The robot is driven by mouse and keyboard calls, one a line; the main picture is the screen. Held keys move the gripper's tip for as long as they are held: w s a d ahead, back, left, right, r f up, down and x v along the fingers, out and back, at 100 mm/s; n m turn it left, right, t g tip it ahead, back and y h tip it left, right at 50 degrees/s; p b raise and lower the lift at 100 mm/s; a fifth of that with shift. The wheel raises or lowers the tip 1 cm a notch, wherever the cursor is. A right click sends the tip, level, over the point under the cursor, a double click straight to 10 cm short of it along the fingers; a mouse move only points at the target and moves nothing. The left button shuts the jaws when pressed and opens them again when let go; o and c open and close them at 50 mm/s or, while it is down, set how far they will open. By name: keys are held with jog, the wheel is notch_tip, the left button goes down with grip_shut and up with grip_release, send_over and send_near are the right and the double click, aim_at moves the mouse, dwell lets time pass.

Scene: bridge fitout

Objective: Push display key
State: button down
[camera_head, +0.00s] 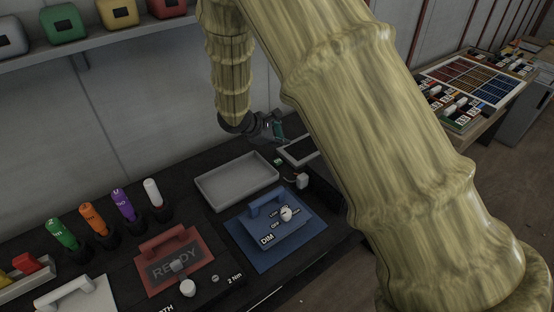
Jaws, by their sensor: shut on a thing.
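A small display (301,150) with a dark screen and a pale frame sits on the dark bench, right of the grey tray. My arm partly covers its right side. A display key cannot be made out at this size. My gripper (273,130) hangs just above and behind the display, a little to its left. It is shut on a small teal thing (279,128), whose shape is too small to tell. I cannot tell whether it touches the display.
An empty grey tray (237,182) lies left of the display. A blue DIM panel (275,230) with a handle and knob, a white plug-like part (302,181) and a red READY panel (175,262) are nearer. Coloured handles (93,219) stand at left.

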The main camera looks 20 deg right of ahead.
jog(key=c, duration=1.9)
grip_release()
grip_shut()
jog(key=shift+f, duration=0.1)
